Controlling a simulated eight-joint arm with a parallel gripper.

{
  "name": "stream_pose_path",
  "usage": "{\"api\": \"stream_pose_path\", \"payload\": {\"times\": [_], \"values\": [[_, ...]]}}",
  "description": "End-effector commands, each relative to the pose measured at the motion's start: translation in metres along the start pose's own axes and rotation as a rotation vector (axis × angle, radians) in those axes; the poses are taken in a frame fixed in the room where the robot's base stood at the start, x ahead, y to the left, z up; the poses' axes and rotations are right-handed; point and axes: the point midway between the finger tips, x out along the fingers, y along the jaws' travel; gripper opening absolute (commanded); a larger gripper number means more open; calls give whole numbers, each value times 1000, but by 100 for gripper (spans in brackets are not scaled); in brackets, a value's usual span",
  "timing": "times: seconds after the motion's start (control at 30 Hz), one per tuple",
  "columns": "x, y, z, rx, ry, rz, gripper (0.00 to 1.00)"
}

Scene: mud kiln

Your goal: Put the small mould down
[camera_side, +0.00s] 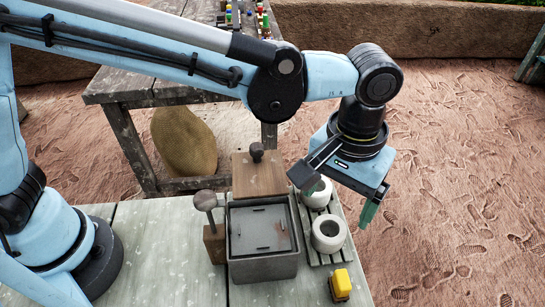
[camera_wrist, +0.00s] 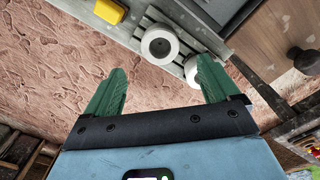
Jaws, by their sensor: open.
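Two round, whitish moulds with dark centre holes are on a grey slatted rack (camera_side: 341,257). The nearer mould (camera_side: 327,246) is fully visible; the farther mould (camera_side: 318,199) is partly covered by my gripper. In the wrist view, one mould (camera_wrist: 160,42) shows beyond the fingers and the other mould (camera_wrist: 191,72) is partly behind the right finger. In the side view my gripper (camera_side: 338,197) is over the rack's far end, tilted.
A grey square box (camera_side: 262,268) stands left of the rack. A wooden board with a dark knob (camera_side: 257,152) lies behind it, and a round-topped tool (camera_side: 206,201) stands left. A yellow block (camera_side: 341,284) is at the rack's near end. The bench's left front is clear.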

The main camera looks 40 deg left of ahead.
Motion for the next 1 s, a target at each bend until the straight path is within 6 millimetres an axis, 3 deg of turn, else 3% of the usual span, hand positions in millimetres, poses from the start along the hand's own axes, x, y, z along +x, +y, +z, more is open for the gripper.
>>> {"api": "stream_pose_path", "payload": {"times": [0.27, 0.43, 0.73, 1.0], "values": [[-27, 0, 0, 0, 0, 0, 89], [-38, -24, -8, -7, 28, 25, 89], [-58, -146, -24, -13, 219, 111, 89], [-51, -248, -3, -13, 437, 95, 89]]}}
